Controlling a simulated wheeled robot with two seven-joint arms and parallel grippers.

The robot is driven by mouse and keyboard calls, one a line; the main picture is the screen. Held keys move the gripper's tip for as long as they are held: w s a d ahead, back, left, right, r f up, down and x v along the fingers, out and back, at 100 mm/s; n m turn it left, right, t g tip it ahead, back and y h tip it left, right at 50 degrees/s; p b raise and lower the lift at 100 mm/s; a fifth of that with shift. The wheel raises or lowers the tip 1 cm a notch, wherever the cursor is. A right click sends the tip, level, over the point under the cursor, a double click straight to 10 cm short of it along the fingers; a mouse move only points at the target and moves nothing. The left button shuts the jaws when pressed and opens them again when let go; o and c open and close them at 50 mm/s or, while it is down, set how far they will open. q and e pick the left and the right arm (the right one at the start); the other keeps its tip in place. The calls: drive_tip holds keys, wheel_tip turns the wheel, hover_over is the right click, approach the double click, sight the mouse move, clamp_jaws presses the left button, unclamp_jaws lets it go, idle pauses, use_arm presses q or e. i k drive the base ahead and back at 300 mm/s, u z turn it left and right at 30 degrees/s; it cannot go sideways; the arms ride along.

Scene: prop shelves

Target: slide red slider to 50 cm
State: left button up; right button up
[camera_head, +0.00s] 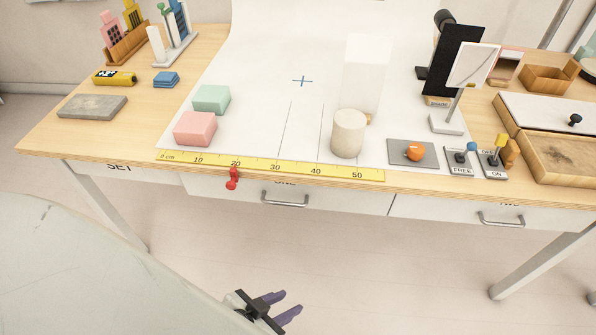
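The red slider (232,179) hangs at the front edge of the table, just under the 20 cm mark. The yellow ruler (270,168) runs along that edge, marked from 0 cm at the left to 50 at the right. My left gripper (283,308) shows at the bottom of the view with two purple fingers. The fingers are apart with nothing between them. It is well below and in front of the table edge, clear of the slider. My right gripper is not in view.
A pink block (195,129), a green block (211,99) and a cream cylinder (348,134) stand behind the ruler. A grey plate with an orange knob (414,153) lies right of the ruler. Drawer handles (285,199) stick out below the edge. The space before the table is open.

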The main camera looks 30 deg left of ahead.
sight(231, 185)
drive_tip(key=z, duration=2.15)
drive_tip(key=i, duration=0.65)
drive_tip(key=u, duration=3.1)
